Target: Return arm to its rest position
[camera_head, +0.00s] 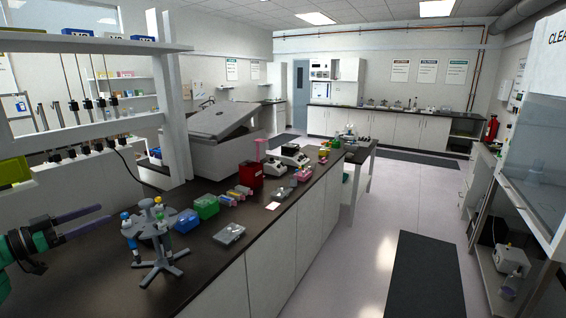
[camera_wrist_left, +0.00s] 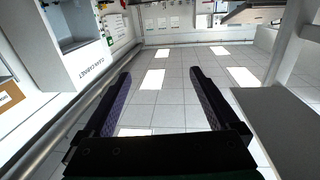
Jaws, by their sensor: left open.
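My left gripper (camera_head: 82,222) comes in from the left edge in the head view, above the dark bench top. Its two fingers are spread apart with nothing between them. In the left wrist view the open fingers (camera_wrist_left: 160,100) show with only tiled surface beyond them. A grey pipette stand (camera_head: 158,245) stands upright on the bench just right of the fingertips, apart from them in the picture. My right gripper is in neither view.
A blue box (camera_head: 187,221) and a green box (camera_head: 206,206) stand right of the stand. A grey flat device (camera_head: 229,234) lies near the bench's front edge. A white shelf (camera_head: 85,46) rises behind. The floor aisle (camera_head: 350,250) is open, with a dark mat (camera_head: 428,275).

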